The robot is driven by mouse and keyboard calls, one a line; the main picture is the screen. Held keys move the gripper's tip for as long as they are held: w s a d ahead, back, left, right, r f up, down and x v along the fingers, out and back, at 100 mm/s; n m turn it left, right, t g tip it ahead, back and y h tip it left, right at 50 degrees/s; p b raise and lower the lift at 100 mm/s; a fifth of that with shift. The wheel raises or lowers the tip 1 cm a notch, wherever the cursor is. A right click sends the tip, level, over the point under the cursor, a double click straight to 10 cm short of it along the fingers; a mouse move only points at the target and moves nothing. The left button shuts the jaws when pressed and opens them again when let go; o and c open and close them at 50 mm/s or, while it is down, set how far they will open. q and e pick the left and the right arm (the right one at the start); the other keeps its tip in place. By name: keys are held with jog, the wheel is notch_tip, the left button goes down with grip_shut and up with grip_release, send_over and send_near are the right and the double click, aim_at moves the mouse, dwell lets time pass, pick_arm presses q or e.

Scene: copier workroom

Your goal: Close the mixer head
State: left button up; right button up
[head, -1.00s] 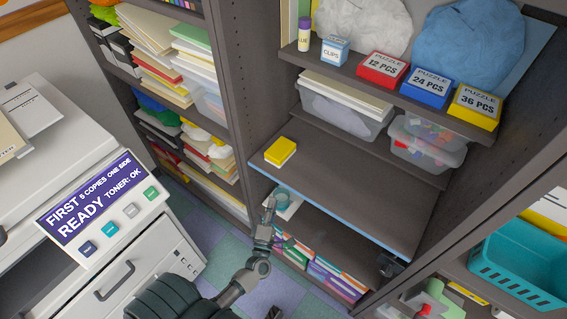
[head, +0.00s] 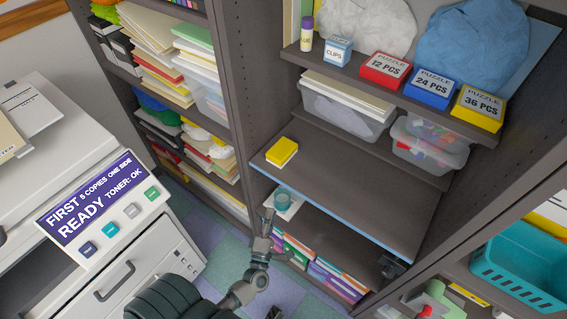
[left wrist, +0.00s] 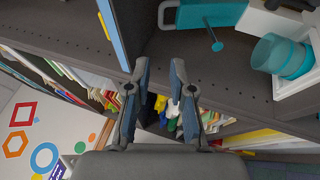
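The mixer stands on a lower shelf. In the left wrist view its teal bowl (left wrist: 278,54) sits on a white base (left wrist: 305,62) at the upper right. The teal mixer head (left wrist: 208,13) is at the top with a grey loop at its end, and a teal beater (left wrist: 214,38) hangs from it clear of the bowl, so the head looks raised. In the head view only the bowl (head: 283,200) and part of the white base show below the shelf edge. My left gripper (head: 265,222) is in front of the mixer, fingers apart and empty, also in the wrist view (left wrist: 160,68).
The shelf board (head: 350,180) overhangs the mixer, with a yellow box (head: 281,151) on it. Books (head: 335,280) stand below. The copier (head: 130,275) is at the left, and a teal basket (head: 520,268) at the right.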

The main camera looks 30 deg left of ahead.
pick_arm(q)
jog(key=v, duration=1.2)
jog(key=shift+f, duration=0.1)
